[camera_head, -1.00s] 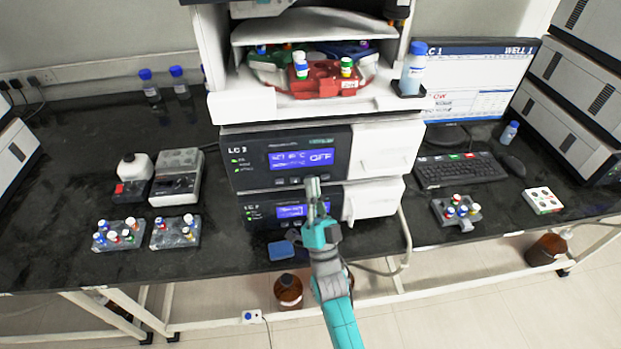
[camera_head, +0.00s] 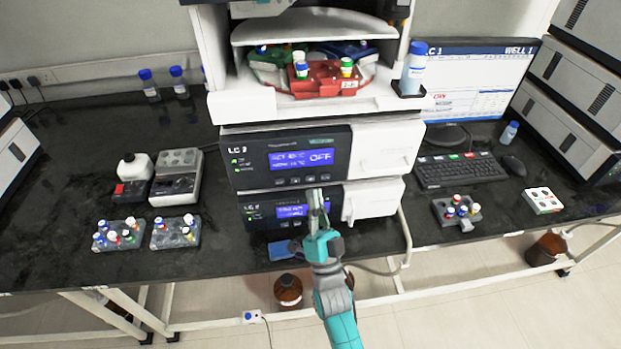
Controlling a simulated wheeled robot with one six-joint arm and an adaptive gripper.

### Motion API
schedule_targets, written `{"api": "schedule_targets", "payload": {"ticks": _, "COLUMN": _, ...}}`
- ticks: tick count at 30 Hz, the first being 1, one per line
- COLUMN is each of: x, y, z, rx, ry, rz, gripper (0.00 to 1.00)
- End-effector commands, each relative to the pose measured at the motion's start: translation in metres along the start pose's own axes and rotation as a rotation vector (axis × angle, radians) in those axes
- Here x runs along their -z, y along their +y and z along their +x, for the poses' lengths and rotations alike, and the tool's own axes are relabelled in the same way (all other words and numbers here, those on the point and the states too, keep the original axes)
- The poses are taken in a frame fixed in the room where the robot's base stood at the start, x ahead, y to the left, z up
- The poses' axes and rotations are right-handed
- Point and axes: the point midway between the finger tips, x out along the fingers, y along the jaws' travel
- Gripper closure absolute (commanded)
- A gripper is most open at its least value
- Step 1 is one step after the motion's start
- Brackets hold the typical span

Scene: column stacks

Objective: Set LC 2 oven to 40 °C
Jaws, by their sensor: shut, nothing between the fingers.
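The column stack has two dark-fronted modules, one above the other. The upper module (camera_head: 250,158) carries an LC label whose number is too blurred to read surely. Its blue display (camera_head: 300,159) shows a set line, a second line and the word OFF; the small digits are unclear. A row of small buttons (camera_head: 295,180) sits under that display. The lower module (camera_head: 258,222) has its own blue display (camera_head: 290,211), partly hidden behind my gripper. My gripper (camera_head: 317,194) is shut and empty, pointing up in front of the lower module, its tips just below the upper button row.
The autosampler with a red vial tray (camera_head: 322,84) stands above the modules. A blue item (camera_head: 281,250) lies at the bench edge left of my arm. A keyboard (camera_head: 462,170) and monitor (camera_head: 480,85) are right, vial racks (camera_head: 120,240) left. A brown bottle (camera_head: 288,290) stands under the bench.

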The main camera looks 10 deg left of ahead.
Motion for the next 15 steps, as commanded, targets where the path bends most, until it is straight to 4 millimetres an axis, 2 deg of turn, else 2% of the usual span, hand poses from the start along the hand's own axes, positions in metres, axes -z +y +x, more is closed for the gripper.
{"api": "schedule_targets", "payload": {"ticks": 9, "x": 0.014, "y": -0.014, "z": -0.019, "rx": 0.000, "ry": -0.001, "rz": 0.002, "gripper": 1.00}}
{"api": "schedule_targets", "payload": {"ticks": 15, "x": 0.018, "y": -0.018, "z": -0.025, "rx": 0.000, "ry": 0.000, "rz": 0.002, "gripper": 1.00}}
